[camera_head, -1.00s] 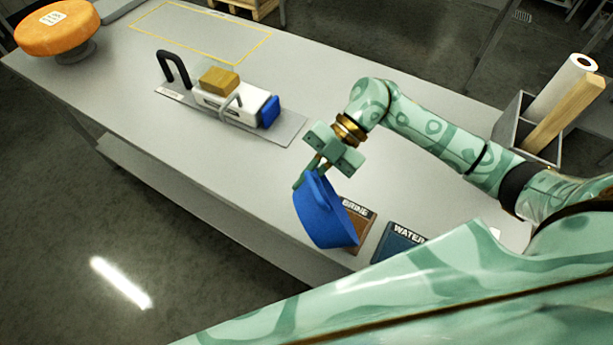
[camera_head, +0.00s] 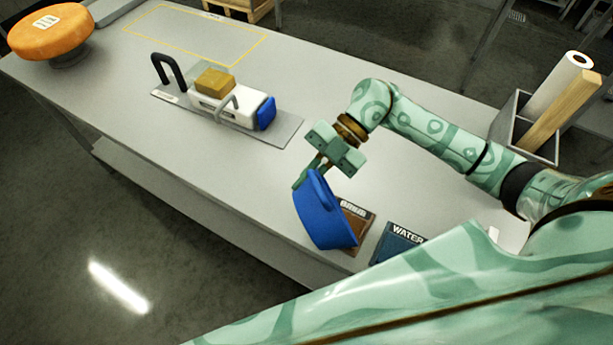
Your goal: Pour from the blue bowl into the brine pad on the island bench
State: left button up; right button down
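The blue bowl (camera_head: 322,212) is tilted steeply on its side near the bench's front edge. My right gripper (camera_head: 311,176) is shut on its upper rim and holds it. The bowl's inside is turned away, so I cannot see what it holds. The brown brine pad (camera_head: 361,222) lies on the island bench (camera_head: 240,180), partly hidden behind the bowl. The bowl overlaps the pad's left part in the picture; I cannot tell the gap between them. My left gripper is not in view.
A blue water pad (camera_head: 392,243) lies right of the brine pad. A plate with a white-and-blue device (camera_head: 230,107) and a yellow block (camera_head: 216,81) is mid-bench. A grey holder (camera_head: 508,122) with a roll stands right.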

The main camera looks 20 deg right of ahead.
jog(key=shift+d, duration=0.1)
dwell(0.3)
jog(key=shift+d+y+b, duration=0.2)
jog(key=shift+y+b, duration=0.1)
jog(key=shift+b, duration=0.05)
jog(key=shift+d, duration=0.1)
dwell(0.8)
jog(key=shift+d+b, duration=0.1)
jog(key=shift+b, duration=0.2)
jog(key=shift+d+y, duration=0.1)
jog(key=shift+y, duration=0.2)
dwell(0.7)
jog(key=shift+d+f+y+b, duration=0.1)
jog(key=shift+d+y+b, duration=0.2)
jog(key=shift+b, duration=0.2)
